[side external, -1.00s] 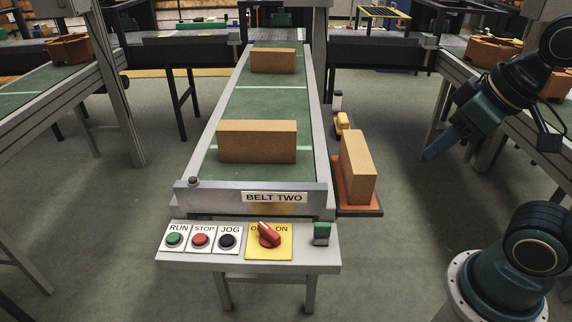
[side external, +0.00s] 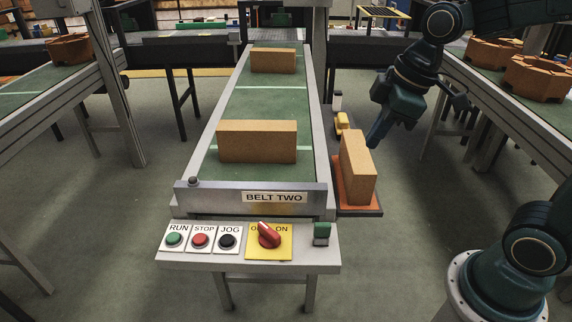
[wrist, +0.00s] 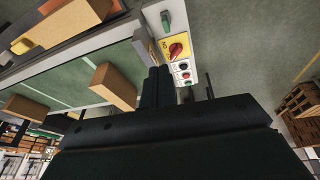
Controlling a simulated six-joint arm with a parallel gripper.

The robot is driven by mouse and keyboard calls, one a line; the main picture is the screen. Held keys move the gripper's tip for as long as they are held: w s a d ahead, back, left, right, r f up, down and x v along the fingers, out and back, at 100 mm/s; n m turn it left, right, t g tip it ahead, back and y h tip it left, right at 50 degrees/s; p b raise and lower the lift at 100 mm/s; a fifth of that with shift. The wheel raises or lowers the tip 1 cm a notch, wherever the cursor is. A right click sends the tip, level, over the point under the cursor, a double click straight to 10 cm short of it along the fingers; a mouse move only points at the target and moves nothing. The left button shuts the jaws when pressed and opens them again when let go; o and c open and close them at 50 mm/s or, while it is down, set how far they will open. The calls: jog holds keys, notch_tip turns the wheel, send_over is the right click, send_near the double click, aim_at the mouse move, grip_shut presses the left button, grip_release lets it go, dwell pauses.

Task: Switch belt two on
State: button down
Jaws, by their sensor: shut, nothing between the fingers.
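Belt two (side external: 262,100) is a green conveyor with a "BELT TWO" label on its end. On its front panel is a red rotary switch (side external: 269,235) on a yellow plate marked OFF and ON; its knob points to the upper left. The switch also shows in the wrist view (wrist: 175,48). Left of it are the green RUN button (side external: 174,239), red STOP button (side external: 200,240) and black JOG button (side external: 227,241). My gripper (side external: 374,142) is shut and empty, right of the belt, above the single brick's far side. Its fingers (wrist: 157,72) point toward the panel in the wrist view.
Two tan bricks (side external: 257,141) (side external: 273,61) stand on the belt. Another brick (side external: 357,166) stands on an orange-topped stand right of the belt, by a yellow object (side external: 342,121). A green-topped item (side external: 321,232) sits at the panel's right end. Space above the panel is clear.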

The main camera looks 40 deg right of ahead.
aim_at(269, 234)
jog(key=w+a+f+n+g+y, duration=0.2)
jog(key=w+f+n+g+y, duration=0.1)
jog(key=w+f+n, duration=0.7)
jog(key=shift+w+a+f, duration=0.15)
jog(key=shift+w+f, duration=1.4)
jog(key=shift+f, duration=1.25)
jog(key=shift+f, duration=0.1)
jog(key=x, duration=0.9)
jog(key=shift+s+f, duration=0.15)
jog(key=shift+s, duration=0.1)
jog(key=a, duration=0.3)
jog(key=shift+f, duration=0.2)
jog(key=shift+a, duration=0.65)
